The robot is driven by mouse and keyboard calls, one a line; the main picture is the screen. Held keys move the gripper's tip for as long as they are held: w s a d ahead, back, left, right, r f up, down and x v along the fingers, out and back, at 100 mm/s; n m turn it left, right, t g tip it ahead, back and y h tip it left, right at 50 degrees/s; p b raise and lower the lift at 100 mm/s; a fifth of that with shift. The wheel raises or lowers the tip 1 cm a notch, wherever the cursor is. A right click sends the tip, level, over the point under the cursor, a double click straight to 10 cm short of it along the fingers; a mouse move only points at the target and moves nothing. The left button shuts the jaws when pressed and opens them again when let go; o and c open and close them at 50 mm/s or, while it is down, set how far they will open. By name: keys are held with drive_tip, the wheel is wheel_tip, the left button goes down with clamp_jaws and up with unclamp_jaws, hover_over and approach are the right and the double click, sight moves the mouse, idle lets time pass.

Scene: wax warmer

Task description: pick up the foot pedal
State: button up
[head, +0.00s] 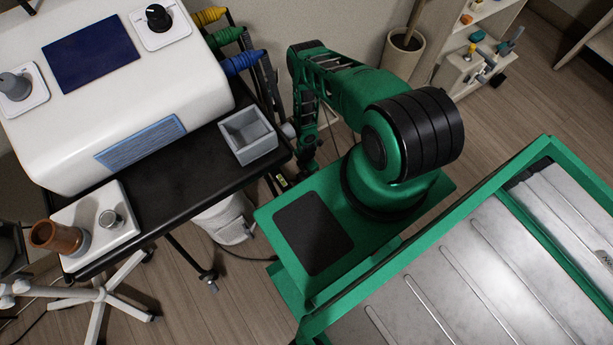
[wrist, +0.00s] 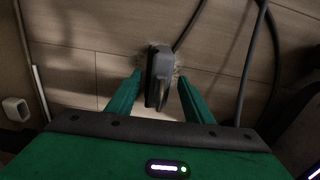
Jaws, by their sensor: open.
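A dark grey foot pedal (wrist: 160,68) is on the wood-plank floor in the wrist view, with a cord running up from its far end. It stands narrow side toward the camera. My gripper (wrist: 160,78) is open, with one green finger on each side of the pedal. The pedal lies between the fingertips; I cannot tell whether either finger touches it. In the head view my arm reaches down behind the black cart, and the fingers and pedal cannot be made out.
A black cart (head: 175,196) carries a white machine (head: 190,85), a grey open box (head: 248,136) and a white plate with a brown cup (head: 60,238). A white bin (head: 225,218) stands below the cart. Dark cables (wrist: 250,60) hang right of the pedal.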

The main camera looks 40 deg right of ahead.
drive_tip(key=shift+f, duration=0.6)
drive_tip(key=shift+c, duration=0.4)
clamp_jaws()
drive_tip(key=shift+r, duration=0.1)
